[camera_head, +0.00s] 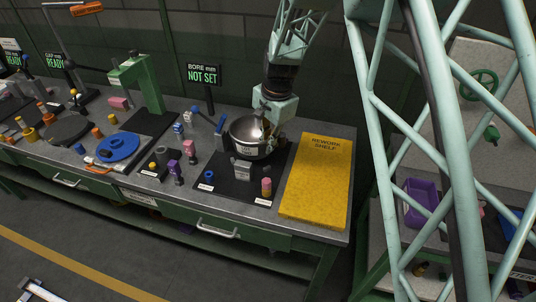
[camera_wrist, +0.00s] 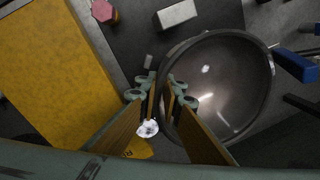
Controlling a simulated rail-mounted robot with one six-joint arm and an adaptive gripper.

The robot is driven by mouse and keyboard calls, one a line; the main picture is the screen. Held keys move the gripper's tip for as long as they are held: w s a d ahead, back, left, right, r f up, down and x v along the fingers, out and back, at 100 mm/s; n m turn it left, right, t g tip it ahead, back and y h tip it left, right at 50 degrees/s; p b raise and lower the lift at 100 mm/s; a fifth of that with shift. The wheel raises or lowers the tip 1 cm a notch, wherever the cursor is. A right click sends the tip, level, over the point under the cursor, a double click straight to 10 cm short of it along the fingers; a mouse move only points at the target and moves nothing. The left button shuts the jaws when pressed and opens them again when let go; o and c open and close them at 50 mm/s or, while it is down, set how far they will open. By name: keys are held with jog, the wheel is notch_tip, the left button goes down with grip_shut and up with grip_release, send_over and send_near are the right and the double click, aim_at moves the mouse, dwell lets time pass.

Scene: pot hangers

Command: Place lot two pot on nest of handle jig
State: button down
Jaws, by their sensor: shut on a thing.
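A shiny metal pot (camera_head: 248,135) with a small pale label is over the back of a black plate (camera_head: 222,188) on the bench. The label is too small to read. My gripper (camera_head: 266,128) reaches down from above and is shut on the right side of the pot's rim. In the wrist view, the fingers (camera_wrist: 162,96) pinch the left edge of the round, empty pot (camera_wrist: 222,85). The pot looks about level. It hides what is under it, so I cannot tell whether it touches a nest there.
A yellow rework shelf mat (camera_head: 317,180) lies clear at right. A "NOT SET" sign (camera_head: 204,75) stands behind.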

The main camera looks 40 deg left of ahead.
jog(key=shift+f, duration=0.1)
jog(key=shift+f, duration=2.15)
jog(key=shift+f+b, duration=0.1)
jog(key=shift+b, duration=0.2)
jog(key=c, duration=2.8)
grip_release()
jog(key=shift+s+d+r+p, duration=0.1)
jog(key=shift+d+r+p, duration=0.15)
jog(key=shift+r, duration=1.75)
jog(key=shift+s+d+r+p, duration=0.1)
jog(key=shift+d+r+p, duration=0.2)
jog(key=shift+r, duration=1.75)
jog(key=shift+d+r+p, duration=0.1)
jog(key=shift+d+r, duration=0.25)
jog(key=shift+r, duration=1.65)
